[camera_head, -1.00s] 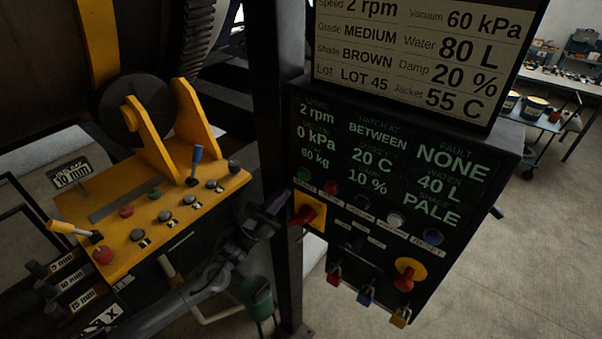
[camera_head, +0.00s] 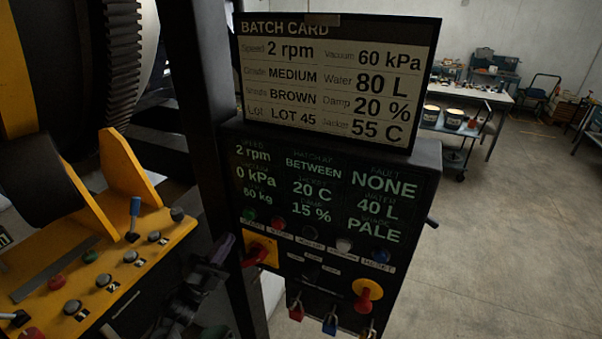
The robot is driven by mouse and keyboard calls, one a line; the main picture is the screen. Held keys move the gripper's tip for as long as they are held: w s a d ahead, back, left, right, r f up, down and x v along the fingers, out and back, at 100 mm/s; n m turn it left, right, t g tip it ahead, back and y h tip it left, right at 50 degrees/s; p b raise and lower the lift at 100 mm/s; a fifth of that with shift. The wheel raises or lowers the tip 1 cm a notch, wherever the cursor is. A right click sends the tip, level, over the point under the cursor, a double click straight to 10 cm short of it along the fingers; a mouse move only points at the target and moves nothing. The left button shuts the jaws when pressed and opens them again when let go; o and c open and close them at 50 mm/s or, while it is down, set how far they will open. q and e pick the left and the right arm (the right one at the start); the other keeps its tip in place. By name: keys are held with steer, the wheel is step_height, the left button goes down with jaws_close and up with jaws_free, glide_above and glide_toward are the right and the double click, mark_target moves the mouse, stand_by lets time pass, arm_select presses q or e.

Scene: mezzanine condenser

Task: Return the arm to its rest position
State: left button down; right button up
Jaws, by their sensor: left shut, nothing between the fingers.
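My left gripper (camera_head: 222,250) is dark and shut, with nothing in it. It stands in front of the black post, just left of the red rotary handle (camera_head: 258,254) on its yellow plate, and looks apart from it. My left arm (camera_head: 185,305) comes up from the bottom edge, dark and partly hidden in shadow. My right gripper is not in view.
The black control panel (camera_head: 238,196) carries lit readouts, a row of buttons, another red handle and hanging padlocks. The batch card (camera_head: 335,80) stands above it. A yellow console (camera_head: 60,270) with buttons and levers is at left. Open floor (camera_head: 500,230) lies right.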

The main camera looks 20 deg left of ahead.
arm_select(q)
steer(key=s+d+f+n+g+y+p, duration=0.7)
steer(key=s+d+f+n+y, duration=0.4)
steer(key=n, duration=0.4)
steer(key=s+d+f+n+g, duration=0.1)
steer(key=s+f+g, duration=0.1)
steer(key=s+g, duration=0.4)
steer(key=s+d+f+n+g, duration=0.2)
steer(key=s+g, duration=0.5)
steer(key=s, duration=0.3)
steer(key=shift+s+d+f+n, duration=0.2)
steer(key=shift+s+f+n, duration=0.1)
steer(key=shift+s+f, duration=0.1)
